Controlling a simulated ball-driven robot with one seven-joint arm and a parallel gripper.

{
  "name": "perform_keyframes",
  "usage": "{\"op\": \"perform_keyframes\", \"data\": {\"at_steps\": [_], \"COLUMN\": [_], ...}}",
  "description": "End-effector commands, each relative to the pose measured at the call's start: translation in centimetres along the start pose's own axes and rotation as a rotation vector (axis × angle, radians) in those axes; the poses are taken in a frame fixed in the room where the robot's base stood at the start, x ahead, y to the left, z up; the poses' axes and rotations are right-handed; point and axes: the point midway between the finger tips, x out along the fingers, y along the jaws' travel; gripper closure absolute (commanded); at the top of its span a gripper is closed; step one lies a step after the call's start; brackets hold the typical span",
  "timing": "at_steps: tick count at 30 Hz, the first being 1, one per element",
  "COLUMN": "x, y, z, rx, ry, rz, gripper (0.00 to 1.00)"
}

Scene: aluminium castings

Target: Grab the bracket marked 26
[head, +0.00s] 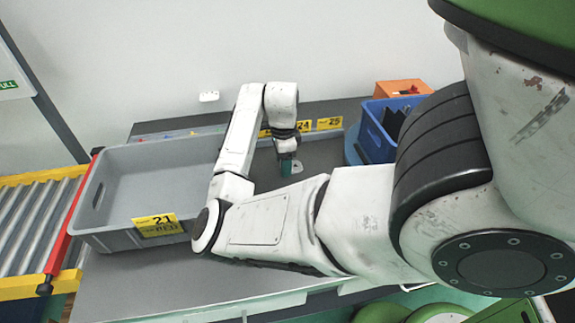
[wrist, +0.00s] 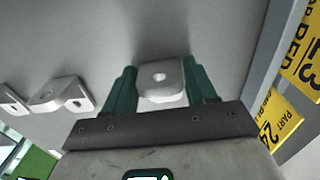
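My gripper (head: 287,167) points down at the grey table top in the head view, its green fingertips low over the surface. In the wrist view, a pale grey metal bracket (wrist: 161,78) with a round hole lies between the two green fingers of my gripper (wrist: 160,85). The fingers are close to both its sides; I cannot tell whether they press on it. It partly shows beside the fingertips in the head view (head: 297,168). No number 26 is readable on the bracket or on any tag.
Another bracket (wrist: 62,95) and part of a third (wrist: 12,101) lie left in the wrist view. Yellow tags read 24 (head: 303,126) and 25 (head: 330,123). A grey bin (head: 150,165) tagged 21 stands left; a blue bin (head: 375,137) stands right, with an orange box (head: 402,88) behind.

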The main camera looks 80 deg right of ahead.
Motion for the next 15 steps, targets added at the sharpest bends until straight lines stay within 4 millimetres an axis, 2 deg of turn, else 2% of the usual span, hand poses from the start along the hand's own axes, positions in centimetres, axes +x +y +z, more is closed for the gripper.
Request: {"op": "perform_keyframes", "data": {"at_steps": [1, 12, 15], "x": [-0.02, -0.04, -0.04], "y": [0.00, -0.01, -0.01], "z": [0.00, 0.00, 0.00], "rx": [0.000, 0.000, 0.000], "ry": [0.000, 0.000, 0.000], "rz": [0.000, 0.000, 0.000], "gripper": [0.49, 0.83, 0.83]}}
